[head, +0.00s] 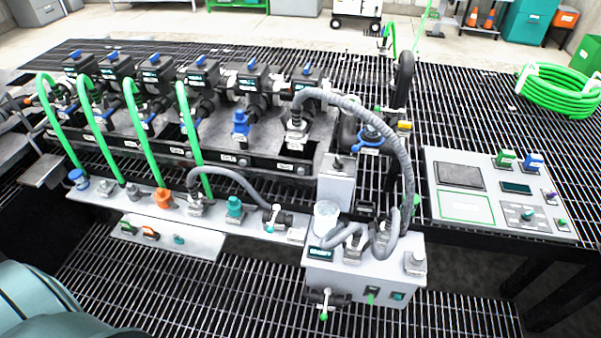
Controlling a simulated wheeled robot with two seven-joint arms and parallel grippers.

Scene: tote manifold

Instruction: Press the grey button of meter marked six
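A row of black meters with small teal displays runs along the manifold at the back left. The leftmost meter (78,60) and the rightmost meter (305,80) mark its ends; another meter (250,78) sits just left of the rightmost. Blue parts show on top of them. The marks are too small to read, so I cannot tell which meter is marked six. I cannot make out a grey button on any meter. Neither gripper shows in the head view.
Green hoses (143,130) arch in front of the left meters. A grey corrugated hose (350,105) loops in front of the rightmost meter to a grey pump box (365,265). A control panel (497,195) lies at right, with a coiled green hose (560,92) behind it.

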